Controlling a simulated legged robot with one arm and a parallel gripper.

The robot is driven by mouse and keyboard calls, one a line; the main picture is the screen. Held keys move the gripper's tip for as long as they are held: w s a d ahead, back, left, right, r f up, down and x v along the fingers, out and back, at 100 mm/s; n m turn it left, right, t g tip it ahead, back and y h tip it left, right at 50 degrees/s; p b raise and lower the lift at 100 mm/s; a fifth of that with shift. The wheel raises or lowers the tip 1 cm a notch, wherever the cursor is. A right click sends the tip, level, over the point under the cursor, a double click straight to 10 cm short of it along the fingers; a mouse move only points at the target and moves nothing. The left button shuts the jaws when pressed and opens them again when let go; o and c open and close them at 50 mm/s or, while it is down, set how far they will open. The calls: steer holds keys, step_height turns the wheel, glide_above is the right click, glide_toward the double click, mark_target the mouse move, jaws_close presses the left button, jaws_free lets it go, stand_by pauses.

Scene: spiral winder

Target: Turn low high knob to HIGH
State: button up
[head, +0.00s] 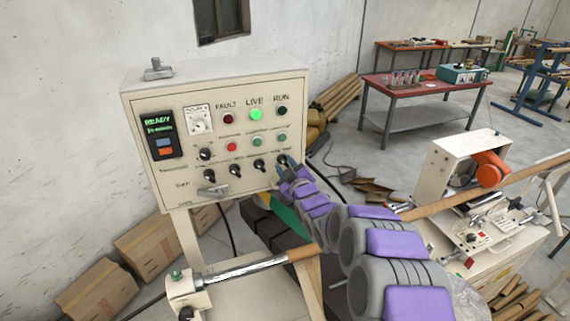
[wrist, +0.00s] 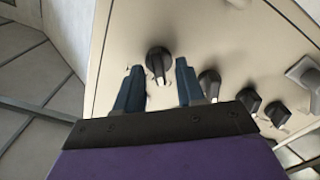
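A cream control panel (head: 215,95) stands at left in the head view. It has a lower row of black knobs, with labels too small to read, so I cannot tell which is the low high knob. My gripper (head: 287,166) is at the rightmost knob of that row. In the wrist view, my gripper (wrist: 158,68) is open, with one blue finger on either side of a black knob (wrist: 157,57). Gaps show between the fingers and this knob. Its white pointer mark points toward my palm.
Neighbouring knobs (wrist: 208,83) sit close beside one finger in the wrist view. A metal lever (head: 212,191) sticks out of the panel's lower part. A green LIVE lamp (head: 256,114) is lit. A winder machine (head: 465,190) stands at right, below and beside my arm.

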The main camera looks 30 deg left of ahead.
steer(key=shift+w+a, duration=0.2)
steer(key=shift+a, duration=0.1)
steer(key=shift+c, duration=0.4)
jaws_close()
